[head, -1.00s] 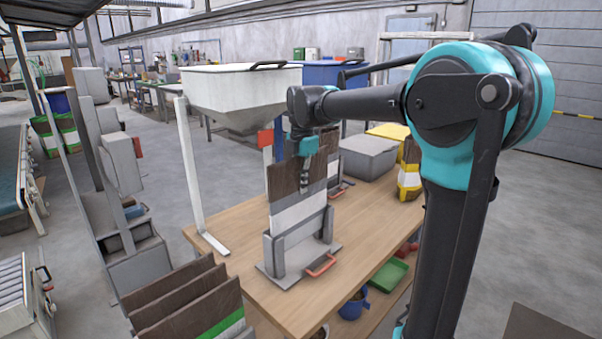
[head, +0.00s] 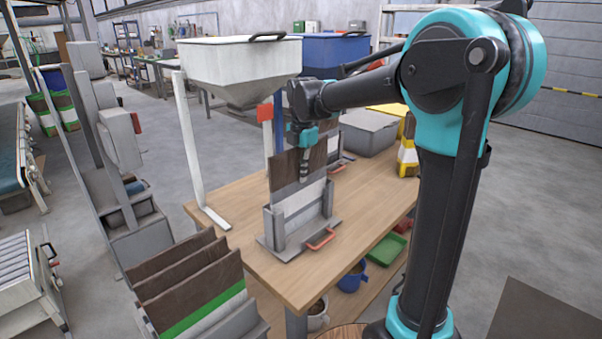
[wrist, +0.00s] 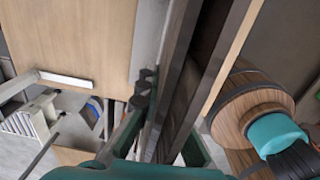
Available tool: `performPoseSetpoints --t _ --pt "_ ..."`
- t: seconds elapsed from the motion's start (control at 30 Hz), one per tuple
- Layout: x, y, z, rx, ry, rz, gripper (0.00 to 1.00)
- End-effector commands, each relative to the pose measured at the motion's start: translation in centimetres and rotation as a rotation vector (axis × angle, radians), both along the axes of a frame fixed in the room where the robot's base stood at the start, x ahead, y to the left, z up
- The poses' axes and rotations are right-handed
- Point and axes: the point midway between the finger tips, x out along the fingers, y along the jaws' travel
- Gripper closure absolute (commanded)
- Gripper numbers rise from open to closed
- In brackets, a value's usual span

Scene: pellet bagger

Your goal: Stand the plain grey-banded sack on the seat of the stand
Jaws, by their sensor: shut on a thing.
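My gripper (head: 304,176) comes down from above and is shut on the sack's upper part. The sack's lower end is hidden behind the stand's front, so I cannot tell whether it touches the seat. In the wrist view the sack is seen edge-on as a dark strip (wrist: 180,65).
A white hopper (head: 235,70) stands behind the stand on a white post. Behind are a second stand with a sack, a grey bin (head: 368,138) and a yellow-banded sack (head: 408,158). A rack of brown sacks (head: 190,285) is front left. The table's right front is clear.

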Motion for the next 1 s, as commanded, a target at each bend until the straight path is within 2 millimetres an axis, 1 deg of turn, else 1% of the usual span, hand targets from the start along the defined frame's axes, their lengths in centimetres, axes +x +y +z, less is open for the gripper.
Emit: performPoseSetpoints --t 0.37,0.4,0.6,0.87,1.0 --pt "0.03 0.01 -0.88 0.0 0.0 0.0 1.0" --pt "0.03 0.01 -0.93 0.0 0.0 0.0 0.93" --pt "0.02 0.0 -0.9 0.0 0.0 0.0 0.7" --pt "0.02 0.0 -0.88 0.0 0.0 0.0 0.7" --pt "0.0 -0.02 -0.12 0.0 0.0 0.0 0.7"
